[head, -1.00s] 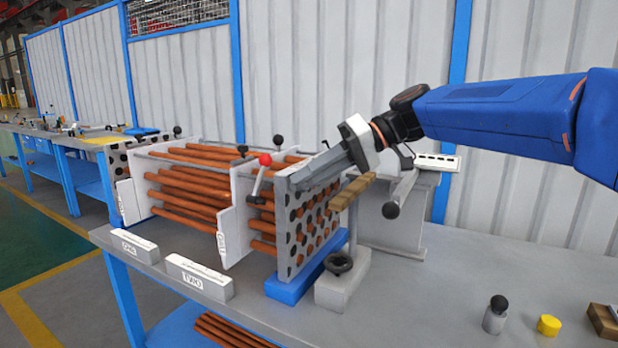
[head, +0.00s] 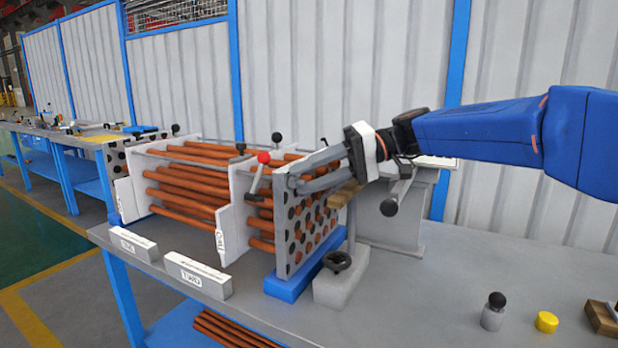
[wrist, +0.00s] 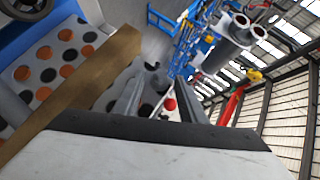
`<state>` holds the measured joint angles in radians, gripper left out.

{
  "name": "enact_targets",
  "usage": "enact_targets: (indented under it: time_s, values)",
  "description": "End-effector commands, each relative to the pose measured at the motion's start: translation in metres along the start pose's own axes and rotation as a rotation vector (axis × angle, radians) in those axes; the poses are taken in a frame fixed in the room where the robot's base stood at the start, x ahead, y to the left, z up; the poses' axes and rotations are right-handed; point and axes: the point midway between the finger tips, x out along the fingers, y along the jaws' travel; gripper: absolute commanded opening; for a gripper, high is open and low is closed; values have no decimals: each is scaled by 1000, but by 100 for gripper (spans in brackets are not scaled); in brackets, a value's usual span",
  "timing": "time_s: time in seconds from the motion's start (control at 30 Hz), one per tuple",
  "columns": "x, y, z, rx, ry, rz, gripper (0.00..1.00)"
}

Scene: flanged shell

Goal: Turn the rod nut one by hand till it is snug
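The perforated end plate (head: 284,232) of the tube bundle stands upright on a blue foot, with copper rods (head: 187,196) running left through pale plates. My gripper (head: 296,179) is at the top of this plate, its two fingers apart with a gap between them. In the wrist view the fingers (wrist: 158,100) also stand apart, with a small grey part of the bundle and a red ball (wrist: 170,104) visible between or beyond them. I cannot make out rod nut one clearly; the fingertips may hide it. I cannot tell whether a finger touches anything.
A wooden bar (head: 345,194) lies just below my gripper, and crosses the wrist view close by (wrist: 75,95). A red-knobbed lever (head: 263,158) stands left of the fingers. Labelled blocks (head: 197,275) lie front left. The right bench is mostly clear.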

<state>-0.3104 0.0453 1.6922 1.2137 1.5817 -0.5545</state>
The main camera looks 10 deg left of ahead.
Motion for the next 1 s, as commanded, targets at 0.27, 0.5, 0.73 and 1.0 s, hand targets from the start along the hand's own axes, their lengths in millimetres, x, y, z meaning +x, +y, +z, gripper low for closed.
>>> enact_targets:
  time_s: [0.27,0.5,0.73,1.0]
  values:
    - [-19,0,-1,0,3,1,38]
    - [-66,1,-1,0,4,2,38]
    - [-111,1,0,0,3,1,38]
    - [-157,1,0,1,3,1,38]
